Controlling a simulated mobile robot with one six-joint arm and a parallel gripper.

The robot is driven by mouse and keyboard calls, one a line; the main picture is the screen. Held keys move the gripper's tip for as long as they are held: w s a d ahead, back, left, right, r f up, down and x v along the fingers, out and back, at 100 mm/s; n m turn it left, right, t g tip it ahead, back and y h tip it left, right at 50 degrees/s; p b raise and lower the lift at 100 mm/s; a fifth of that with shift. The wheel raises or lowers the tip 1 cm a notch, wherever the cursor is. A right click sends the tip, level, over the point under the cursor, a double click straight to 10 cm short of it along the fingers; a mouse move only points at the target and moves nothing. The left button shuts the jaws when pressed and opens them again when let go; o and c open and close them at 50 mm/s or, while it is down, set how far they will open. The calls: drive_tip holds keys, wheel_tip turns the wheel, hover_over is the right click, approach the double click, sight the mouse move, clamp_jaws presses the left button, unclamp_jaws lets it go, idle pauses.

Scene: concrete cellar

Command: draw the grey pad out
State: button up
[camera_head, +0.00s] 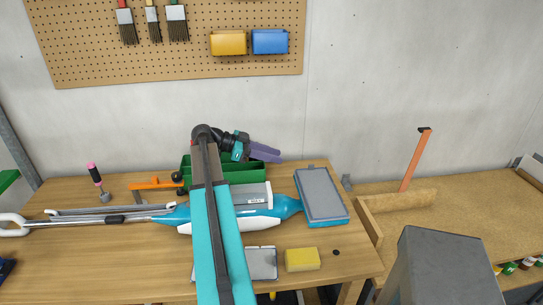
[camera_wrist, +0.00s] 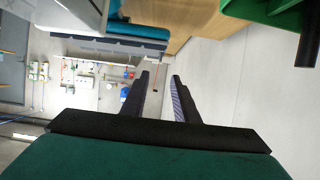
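Another flat grey piece (camera_head: 262,263) lies near the bench front, partly hidden by my arm. My gripper (camera_head: 266,152) is above the back of the bench, over the green bin and left of the blue tray, apart from the pad. In the wrist view my gripper (camera_wrist: 159,76) has its two dark fingers apart with nothing between them. A blue object (camera_wrist: 136,29) shows at the top there; I cannot tell whether it is the tray.
A green bin (camera_head: 240,176) stands behind a blue and white long-handled cleaner (camera_head: 281,207) lying across the bench. A yellow sponge (camera_head: 302,259) lies near the front edge. A dark grey box (camera_head: 442,267) stands at the front right. The wall is close behind my gripper.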

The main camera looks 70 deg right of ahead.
sight(304, 171)
drive_tip(key=p+x, duration=0.5)
drive_tip(key=x, duration=0.7)
drive_tip(key=shift+s+d+f, duration=0.1)
drive_tip(key=shift+s+d, duration=0.05)
drive_tip(key=shift+s, duration=0.15)
drive_tip(key=shift+s+d+f, duration=0.2)
drive_tip(key=shift+s+f, duration=0.1)
drive_tip(key=shift+s, duration=0.1)
clamp_jaws()
